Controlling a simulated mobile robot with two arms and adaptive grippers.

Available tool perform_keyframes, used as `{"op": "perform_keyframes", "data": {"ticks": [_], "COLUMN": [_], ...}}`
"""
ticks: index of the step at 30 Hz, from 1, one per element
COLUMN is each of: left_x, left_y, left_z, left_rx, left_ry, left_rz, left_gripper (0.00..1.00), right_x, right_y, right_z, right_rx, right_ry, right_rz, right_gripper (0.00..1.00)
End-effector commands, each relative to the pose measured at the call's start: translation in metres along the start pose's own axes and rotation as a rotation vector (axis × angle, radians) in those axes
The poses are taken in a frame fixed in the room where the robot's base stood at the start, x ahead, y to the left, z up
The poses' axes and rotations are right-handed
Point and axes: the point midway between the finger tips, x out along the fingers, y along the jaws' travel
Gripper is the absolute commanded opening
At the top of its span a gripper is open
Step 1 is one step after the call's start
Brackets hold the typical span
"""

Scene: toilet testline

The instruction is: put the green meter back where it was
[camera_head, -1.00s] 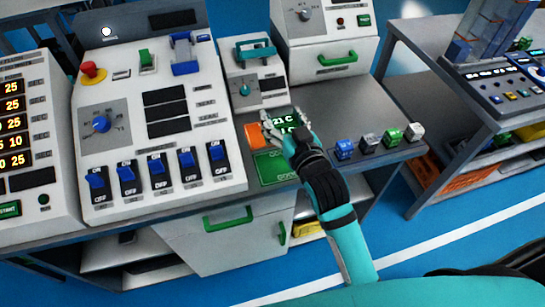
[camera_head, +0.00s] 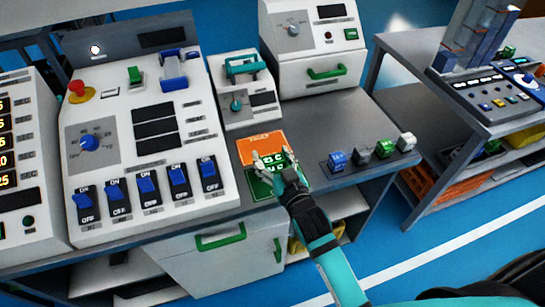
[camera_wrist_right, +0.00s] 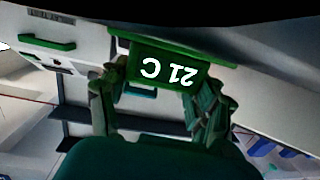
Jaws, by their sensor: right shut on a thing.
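The green meter (camera_wrist_right: 168,72) sits between the two fingers of my right gripper (camera_wrist_right: 160,95) in the right wrist view; its display reads "21 C" upside down. In the head view my right gripper (camera_head: 271,160) is shut on the meter (camera_head: 272,163), over a green mat (camera_head: 262,187) on the grey bench. I cannot tell whether the meter touches the mat. An orange mat (camera_head: 260,146) lies just behind it. My left gripper is not in view.
A white panel with blue switches (camera_head: 147,188) stands to the left. A small device with a teal handle (camera_head: 241,90) is behind the mats. Several small coloured blocks (camera_head: 362,155) stand on the bench to the right. The bench behind them is clear.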

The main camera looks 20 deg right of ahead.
Motion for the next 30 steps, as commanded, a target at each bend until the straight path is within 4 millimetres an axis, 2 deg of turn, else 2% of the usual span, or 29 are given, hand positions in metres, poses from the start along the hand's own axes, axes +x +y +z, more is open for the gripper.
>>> {"op": "perform_keyframes", "data": {"ticks": [5,6,11,21,26,30], "left_x": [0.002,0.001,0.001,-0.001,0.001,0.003], "left_y": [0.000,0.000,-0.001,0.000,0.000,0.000], "left_z": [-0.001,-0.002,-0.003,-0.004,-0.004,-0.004], "left_rx": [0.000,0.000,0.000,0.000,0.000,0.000], "left_ry": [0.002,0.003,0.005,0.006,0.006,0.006], "left_rz": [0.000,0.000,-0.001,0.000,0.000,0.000], "left_gripper": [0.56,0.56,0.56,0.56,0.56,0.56], "right_x": [0.001,0.000,0.000,0.000,-0.023,-0.054], "right_y": [0.000,0.000,0.000,0.000,0.000,0.000], "right_z": [0.003,0.002,0.002,-0.003,0.001,0.001], "right_rx": [0.000,0.000,0.000,0.000,0.000,0.001], "right_ry": [0.001,0.000,0.000,0.001,-0.002,-0.003], "right_rz": [0.000,0.000,0.000,0.000,0.000,0.000], "right_gripper": [0.08,0.68,0.89,0.89,0.89,0.89]}}
